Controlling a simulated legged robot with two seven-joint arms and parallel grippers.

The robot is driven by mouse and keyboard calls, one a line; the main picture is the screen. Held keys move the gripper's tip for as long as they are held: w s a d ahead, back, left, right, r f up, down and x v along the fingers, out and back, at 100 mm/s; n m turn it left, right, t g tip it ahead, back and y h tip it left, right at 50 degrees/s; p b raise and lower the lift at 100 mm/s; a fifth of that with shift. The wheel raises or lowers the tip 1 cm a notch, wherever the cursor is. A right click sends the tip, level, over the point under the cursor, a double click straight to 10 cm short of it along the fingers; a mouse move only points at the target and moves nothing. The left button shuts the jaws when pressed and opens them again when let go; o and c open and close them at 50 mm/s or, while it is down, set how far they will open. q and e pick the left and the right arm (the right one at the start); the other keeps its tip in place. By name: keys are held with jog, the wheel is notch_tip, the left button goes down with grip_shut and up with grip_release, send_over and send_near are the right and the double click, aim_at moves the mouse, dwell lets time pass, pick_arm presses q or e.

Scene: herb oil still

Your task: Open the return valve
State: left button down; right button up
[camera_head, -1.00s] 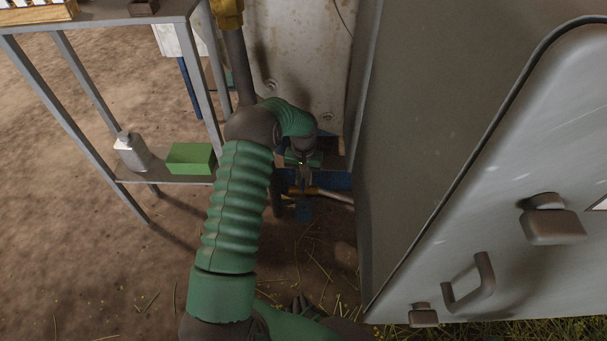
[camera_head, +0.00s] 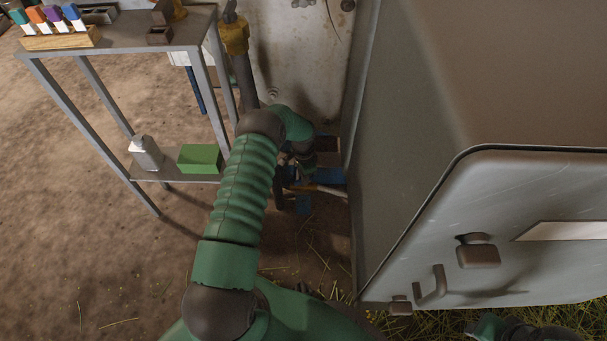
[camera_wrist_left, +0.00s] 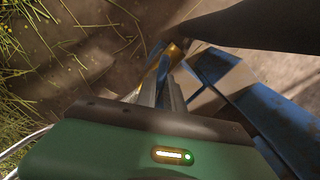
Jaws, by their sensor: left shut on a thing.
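My left gripper (camera_head: 300,181) reaches down beside the tall grey cabinet, low in the gap by the pale wall. In the left wrist view its two grey fingers (camera_wrist_left: 160,88) are shut on a narrow blue piece, which looks like the return valve's blue lever (camera_wrist_left: 153,77). A brass-coloured part (camera_wrist_left: 175,52) shows just beyond it. In the head view my own wrist hides most of the valve, so its turn angle cannot be read. My right gripper cannot be made out; only a green and dark piece of my own body shows at the bottom right.
The grey cabinet (camera_head: 400,150) stands close on the right of the arm. A metal shelf table (camera_head: 130,38) stands at left, with a green box (camera_head: 199,158) and a grey bottle (camera_head: 146,153) on its lower shelf. Blue frame bars (camera_wrist_left: 265,115) lie close beside the fingers.

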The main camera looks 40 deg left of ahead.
pick_arm(q)
jog(key=m, duration=0.2)
jog(key=shift+r+m+p, duration=0.1)
jog(key=shift+m+p, duration=0.25)
jog(key=shift+m, duration=0.05)
jog(key=shift+m+p, duration=0.3)
jog(key=shift+m, duration=1.1)
jog(key=shift+a, duration=0.1)
jog(key=c, duration=1.5)
grip_release()
jog(key=shift+o, duration=0.2)
notch_tip(320, 180, up, 16)
jog(key=p, duration=0.8)
jog(key=shift+r, duration=0.25)
